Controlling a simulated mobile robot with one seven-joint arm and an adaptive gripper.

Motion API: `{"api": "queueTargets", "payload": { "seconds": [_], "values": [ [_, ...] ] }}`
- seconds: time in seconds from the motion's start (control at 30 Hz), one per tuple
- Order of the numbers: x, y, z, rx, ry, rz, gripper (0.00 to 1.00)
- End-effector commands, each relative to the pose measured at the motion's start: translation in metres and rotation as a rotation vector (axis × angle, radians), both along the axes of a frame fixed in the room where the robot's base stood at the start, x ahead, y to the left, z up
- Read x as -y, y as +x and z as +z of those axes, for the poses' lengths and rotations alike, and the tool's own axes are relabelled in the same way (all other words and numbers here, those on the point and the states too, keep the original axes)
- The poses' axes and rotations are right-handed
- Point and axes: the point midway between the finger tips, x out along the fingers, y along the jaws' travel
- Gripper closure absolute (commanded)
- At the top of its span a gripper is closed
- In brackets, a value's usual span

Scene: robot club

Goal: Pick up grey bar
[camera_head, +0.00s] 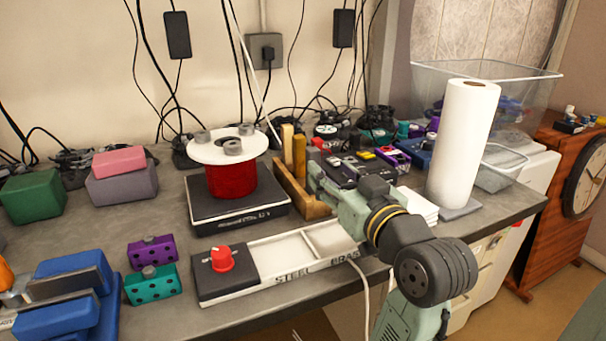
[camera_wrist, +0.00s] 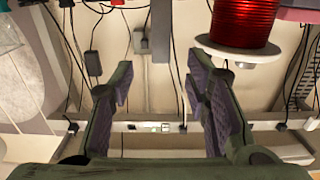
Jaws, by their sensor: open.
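A red wire spool (camera_head: 232,178) stands on a black scale (camera_head: 238,210). A wooden box (camera_head: 291,190) holds upright tan and yellow bars. A tray marked STEEL and BRASS (camera_head: 290,249) is at the front. A paper roll (camera_head: 464,145) stands at right. Purple and teal blocks (camera_head: 152,284) lie beside the vise.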

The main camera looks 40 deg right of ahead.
Motion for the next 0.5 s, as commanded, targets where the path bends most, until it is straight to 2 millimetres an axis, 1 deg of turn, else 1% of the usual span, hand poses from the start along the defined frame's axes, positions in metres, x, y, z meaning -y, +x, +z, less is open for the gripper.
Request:
{"api": "queueTargets", "payload": {
  "seconds": [0.03,0.1,0.33,0.5],
  "values": [
    [0.001,0.010,0.002,-0.001,0.002,0.003,0.57],
    [0.004,0.019,0.002,0.000,0.001,0.003,0.57],
    [0.008,0.037,0.004,0.000,0.001,0.001,0.57],
    [0.013,0.062,0.010,0.000,0.000,0.002,0.57]
  ]
}}
